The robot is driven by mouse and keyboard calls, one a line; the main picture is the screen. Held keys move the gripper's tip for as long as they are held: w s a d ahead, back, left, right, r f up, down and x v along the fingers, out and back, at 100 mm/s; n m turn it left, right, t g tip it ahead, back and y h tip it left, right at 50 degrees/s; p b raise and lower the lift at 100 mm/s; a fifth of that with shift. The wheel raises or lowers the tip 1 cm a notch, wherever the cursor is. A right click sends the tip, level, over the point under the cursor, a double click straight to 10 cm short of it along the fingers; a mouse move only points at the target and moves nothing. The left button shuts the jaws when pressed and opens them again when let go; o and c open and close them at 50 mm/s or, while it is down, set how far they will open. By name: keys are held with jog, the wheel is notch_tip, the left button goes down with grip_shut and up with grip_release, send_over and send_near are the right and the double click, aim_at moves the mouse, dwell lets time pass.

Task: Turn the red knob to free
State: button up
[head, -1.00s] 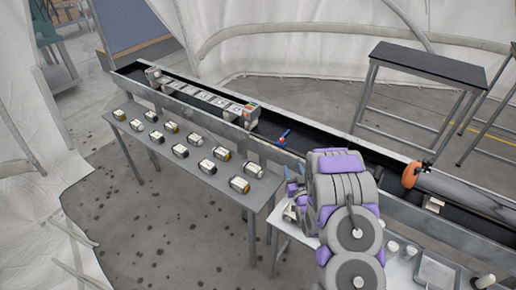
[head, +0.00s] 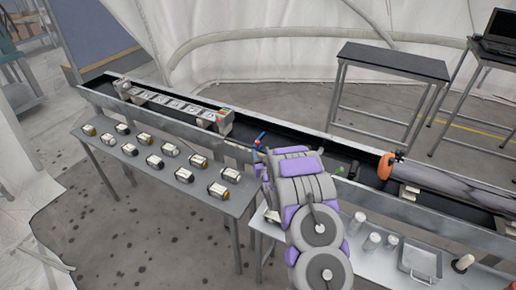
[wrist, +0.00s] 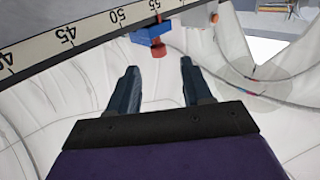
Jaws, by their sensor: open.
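The red knob (wrist: 158,49) hangs from a small blue clamp (wrist: 150,33) beside a numbered scale. It lies just beyond and between my fingertips in the wrist view, and neither finger appears to touch it. My gripper (wrist: 158,70) is open and empty, one dark finger on each side. In the head view the blue part (head: 261,137) shows at the trough, just past my arm. My arm hides most of my gripper and the knob there.
A numbered scale (wrist: 88,34) runs along the upper left of the wrist view. In the head view, a long trough (head: 180,115) crosses the scene. A bench (head: 150,178) with several small blocks stands in front. An orange ring (head: 385,166) sits around a grey cylinder at right.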

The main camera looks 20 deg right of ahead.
aim_at(258, 144)
jog(key=w, duration=0.1)
jog(key=w+d, duration=0.1)
jog(key=w, duration=0.1)
jog(key=shift+w+f+b, duration=0.15)
jog(key=shift+w+b, duration=0.05)
jog(key=shift+b, duration=0.1)
jog(key=shift+w, duration=0.9)
jog(key=shift+d, duration=0.1)
grip_shut()
